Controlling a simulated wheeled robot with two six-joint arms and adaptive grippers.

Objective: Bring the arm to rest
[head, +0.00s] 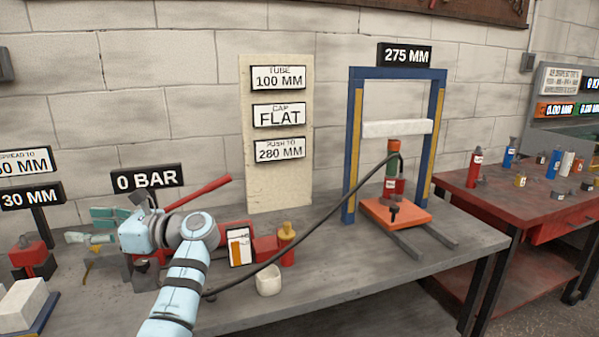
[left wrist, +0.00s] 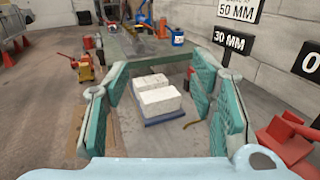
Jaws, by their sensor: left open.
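My left arm (head: 186,275) reaches up from the bottom of the head view over the grey bench. My left gripper (head: 90,227) points to the left there, above the bench's left part. In the left wrist view the left gripper (left wrist: 158,108) shows its green finger pads spread wide, with nothing between them. White blocks (left wrist: 158,101) on a blue base lie beyond the fingers, apart from them. A white block also shows at the lower left of the head view (head: 22,305). My right gripper is in neither view.
A blue press frame (head: 352,150) stands on the bench (head: 330,285), with a hose running to a red pump (head: 265,247) beside my arm. A white cup (head: 268,281) stands near the hose. A red device (head: 28,254) is at left. A red table (head: 500,207) stands right.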

